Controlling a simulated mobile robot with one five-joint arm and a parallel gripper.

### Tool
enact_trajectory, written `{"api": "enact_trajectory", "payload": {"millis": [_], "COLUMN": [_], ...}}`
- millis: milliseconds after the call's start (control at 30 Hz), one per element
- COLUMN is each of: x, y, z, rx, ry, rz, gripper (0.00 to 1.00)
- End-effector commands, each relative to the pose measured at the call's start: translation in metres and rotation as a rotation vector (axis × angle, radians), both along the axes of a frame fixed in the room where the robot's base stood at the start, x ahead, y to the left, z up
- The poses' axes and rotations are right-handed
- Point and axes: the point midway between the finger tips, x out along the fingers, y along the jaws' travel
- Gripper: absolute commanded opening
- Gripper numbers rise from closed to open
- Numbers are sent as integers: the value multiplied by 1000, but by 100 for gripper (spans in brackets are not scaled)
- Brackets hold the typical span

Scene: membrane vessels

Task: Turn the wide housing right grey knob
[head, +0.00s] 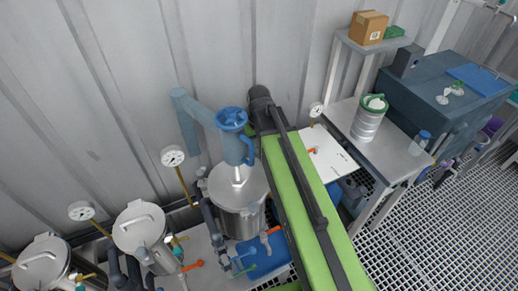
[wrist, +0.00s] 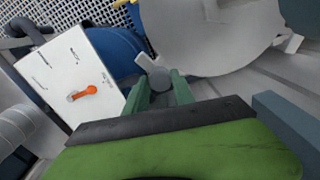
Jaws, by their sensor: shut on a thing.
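In the wrist view a small grey knob (wrist: 157,80) with a short stub sits beside the edge of a wide, light grey round housing (wrist: 215,40). The two green fingers of my gripper (wrist: 160,90) stand on either side of the knob and are shut on it. In the head view the steel housing (head: 238,190), with a blue motor head (head: 233,125) above it, stands left of my green arm. My arm hides the knob and my fingertips there.
A white panel (wrist: 75,75) with an orange handle (wrist: 88,92) is left of the knob. Smaller steel vessels (head: 138,228) stand at the head view's left. A grey bench (head: 375,150) with a steel canister (head: 368,122) is at the right. Grating floor (head: 430,220) lies open at the lower right.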

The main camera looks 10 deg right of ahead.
Motion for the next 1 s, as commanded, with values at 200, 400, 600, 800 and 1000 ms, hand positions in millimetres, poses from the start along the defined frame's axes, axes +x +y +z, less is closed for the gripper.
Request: {"api": "enact_trajectory", "payload": {"millis": [200,400,600,800,1000], "x": [0,0,0,0,0], "y": [0,0,0,1,1], "z": [0,0,0,0,0], "rx": [-1,-1,-1,-1,0], "ry": [0,0,0,0,0], "rz": [74,98,100,100,99], "gripper": [0,0,0,41,52]}}
